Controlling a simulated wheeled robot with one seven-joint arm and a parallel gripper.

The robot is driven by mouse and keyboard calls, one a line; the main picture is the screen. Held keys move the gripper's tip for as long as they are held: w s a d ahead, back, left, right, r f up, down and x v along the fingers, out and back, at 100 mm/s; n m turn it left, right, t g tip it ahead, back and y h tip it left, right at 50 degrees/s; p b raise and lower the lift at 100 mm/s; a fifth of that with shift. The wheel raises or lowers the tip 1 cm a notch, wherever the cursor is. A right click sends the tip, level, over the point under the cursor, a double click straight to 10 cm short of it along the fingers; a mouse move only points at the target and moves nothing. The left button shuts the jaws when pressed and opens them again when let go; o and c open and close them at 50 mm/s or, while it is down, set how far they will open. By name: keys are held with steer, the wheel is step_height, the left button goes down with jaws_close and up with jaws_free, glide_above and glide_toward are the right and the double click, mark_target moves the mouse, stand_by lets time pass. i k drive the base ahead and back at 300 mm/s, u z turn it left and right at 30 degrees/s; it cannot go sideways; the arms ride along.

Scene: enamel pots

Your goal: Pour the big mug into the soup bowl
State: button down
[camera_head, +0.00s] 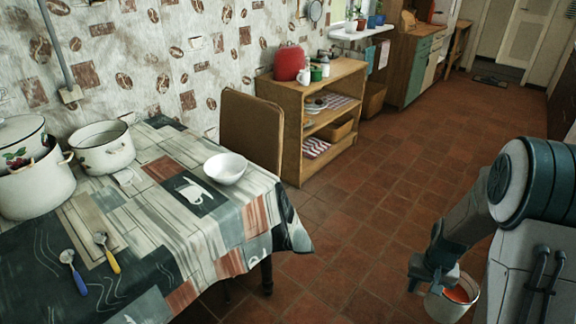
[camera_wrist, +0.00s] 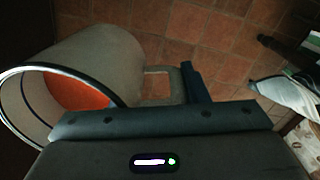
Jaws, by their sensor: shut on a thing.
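The big mug (camera_head: 451,309) is white with a dark rim and has something orange-red inside. My gripper (camera_head: 437,283) is shut on it, out over the floor at the lower right of the head view. In the wrist view the mug (camera_wrist: 110,62) lies at the left of my gripper (camera_wrist: 172,95), its mouth toward the lower left and the orange-red contents showing inside. The white soup bowl (camera_head: 226,169) stands upright on the table, near its right edge, well apart from my gripper to the left. The bowl's inside looks empty.
The table (camera_head: 150,223) has a patterned cloth. Two enamel pots (camera_head: 102,148) (camera_head: 38,187) stand at its left, and a yellow spoon (camera_head: 107,252) and blue spoon (camera_head: 73,270) lie in front. A chair (camera_head: 252,130) and wooden shelf (camera_head: 330,125) stand behind. The tiled floor (camera_head: 345,235) between is clear.

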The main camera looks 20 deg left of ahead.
mark_target(226, 168)
steer(key=u, duration=1.25)
